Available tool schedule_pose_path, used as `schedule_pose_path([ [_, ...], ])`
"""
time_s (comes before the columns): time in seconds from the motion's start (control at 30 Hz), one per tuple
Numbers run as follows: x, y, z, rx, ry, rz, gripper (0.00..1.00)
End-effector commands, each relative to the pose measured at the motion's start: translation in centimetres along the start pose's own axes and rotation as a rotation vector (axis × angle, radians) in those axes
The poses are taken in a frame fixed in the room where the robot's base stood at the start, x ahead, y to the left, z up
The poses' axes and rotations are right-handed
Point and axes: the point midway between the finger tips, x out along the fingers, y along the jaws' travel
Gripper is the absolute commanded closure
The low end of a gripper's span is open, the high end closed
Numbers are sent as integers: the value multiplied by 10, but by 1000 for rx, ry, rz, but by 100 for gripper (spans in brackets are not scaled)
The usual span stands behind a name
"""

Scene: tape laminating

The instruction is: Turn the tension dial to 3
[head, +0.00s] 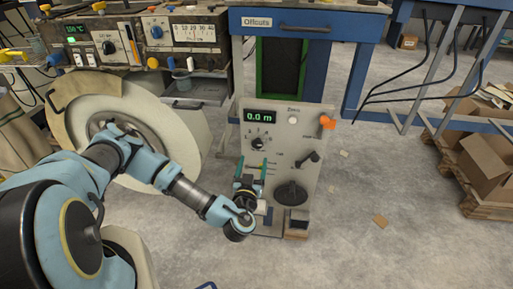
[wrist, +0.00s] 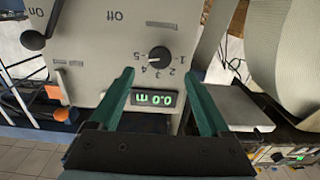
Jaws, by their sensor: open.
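The tension dial is a small black round knob (wrist: 160,56) on the pale grey machine panel (wrist: 105,45), with printed numbers 1 to 5 around it. In the head view the dial (head: 258,143) sits below the green display. Which number its pointer marks is too small to tell. My gripper (wrist: 160,76) is open, with its two teal fingers spread wide and nothing between them. In the head view my gripper (head: 252,166) is in front of the panel, just below the dial. No contact with the knob shows.
The green display (head: 261,116) reads 0.0 m. An orange part (head: 327,123) juts from the panel's upper right; a black lever (head: 308,158) and large black knob (head: 291,193) are lower right. A large pale roll (head: 75,110) stands left.

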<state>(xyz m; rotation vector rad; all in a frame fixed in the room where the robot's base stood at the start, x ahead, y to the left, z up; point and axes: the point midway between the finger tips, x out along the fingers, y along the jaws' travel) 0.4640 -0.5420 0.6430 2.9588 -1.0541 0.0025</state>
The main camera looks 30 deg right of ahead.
Motion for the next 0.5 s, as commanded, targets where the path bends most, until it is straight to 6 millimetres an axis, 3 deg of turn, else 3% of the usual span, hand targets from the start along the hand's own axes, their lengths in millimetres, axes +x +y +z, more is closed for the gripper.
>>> schedule_pose_path([
  [0.3, 58, -1, -1, 0, 0, -2, 20],
  [0.5, 78, 0, 0, 1, 0, 0, 20],
])
